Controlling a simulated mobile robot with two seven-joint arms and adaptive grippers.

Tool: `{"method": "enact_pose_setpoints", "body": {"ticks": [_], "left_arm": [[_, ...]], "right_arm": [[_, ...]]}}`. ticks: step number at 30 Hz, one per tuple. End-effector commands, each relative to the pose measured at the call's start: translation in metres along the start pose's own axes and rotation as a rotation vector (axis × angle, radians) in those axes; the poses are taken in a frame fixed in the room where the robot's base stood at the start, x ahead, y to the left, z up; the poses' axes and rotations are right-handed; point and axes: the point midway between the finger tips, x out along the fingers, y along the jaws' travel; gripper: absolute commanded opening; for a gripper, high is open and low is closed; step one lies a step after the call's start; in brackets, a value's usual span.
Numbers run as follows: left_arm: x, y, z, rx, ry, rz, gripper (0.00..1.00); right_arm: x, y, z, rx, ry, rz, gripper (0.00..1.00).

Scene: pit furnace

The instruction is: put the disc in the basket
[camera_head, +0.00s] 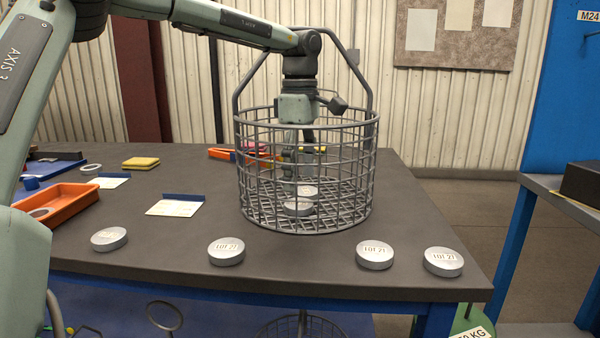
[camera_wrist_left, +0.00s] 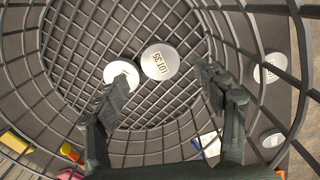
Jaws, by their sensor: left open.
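The wire basket (camera_head: 372,119) stands on the dark table with its tall handle up. My left gripper (camera_head: 303,172) reaches down inside the basket, with its fingers apart and nothing between them. Two silver discs lie on the basket's mesh floor below it, one (camera_head: 306,190) close to the other (camera_head: 298,208). In the left wrist view, a disc marked LOT 35 (camera_wrist_left: 160,61) lies beside a second disc (camera_wrist_left: 115,74), which a finger partly covers. Several more discs lie outside along the table's front edge, among them one (camera_head: 227,251) and another (camera_head: 375,254). My right gripper is not in view.
An orange tray (camera_head: 70,199), a yellow block (camera_head: 141,163) and paper cards (camera_head: 175,208) are on the table's left part. Orange and coloured items (camera_head: 225,154) lie behind the basket. A blue-framed bench (camera_head: 520,225) stands at the right.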

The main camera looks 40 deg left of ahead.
Motion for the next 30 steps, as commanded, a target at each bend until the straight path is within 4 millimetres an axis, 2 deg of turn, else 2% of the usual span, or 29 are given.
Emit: {"method": "enact_pose_setpoints", "body": {"ticks": [5, 11, 18, 24, 30], "left_arm": [[-0.02, 0.001, 0.001, -0.001, -0.001, 0.005, 0.7], [-0.065, 0.001, 0.0, -0.001, 0.001, 0.006, 0.7], [-0.113, 0.001, 0.0, 0.0, -0.001, 0.004, 0.7], [-0.13, 0.0, 0.0, 0.0, 0.0, 0.001, 0.7], [-0.132, 0.0, 0.0, 0.0, 0.0, 0.0, 0.7]], "right_arm": [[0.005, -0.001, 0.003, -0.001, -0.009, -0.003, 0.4], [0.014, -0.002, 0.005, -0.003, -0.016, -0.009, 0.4], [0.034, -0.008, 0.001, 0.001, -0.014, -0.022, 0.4], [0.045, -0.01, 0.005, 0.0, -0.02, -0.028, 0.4], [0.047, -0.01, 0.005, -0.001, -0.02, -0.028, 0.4]]}}
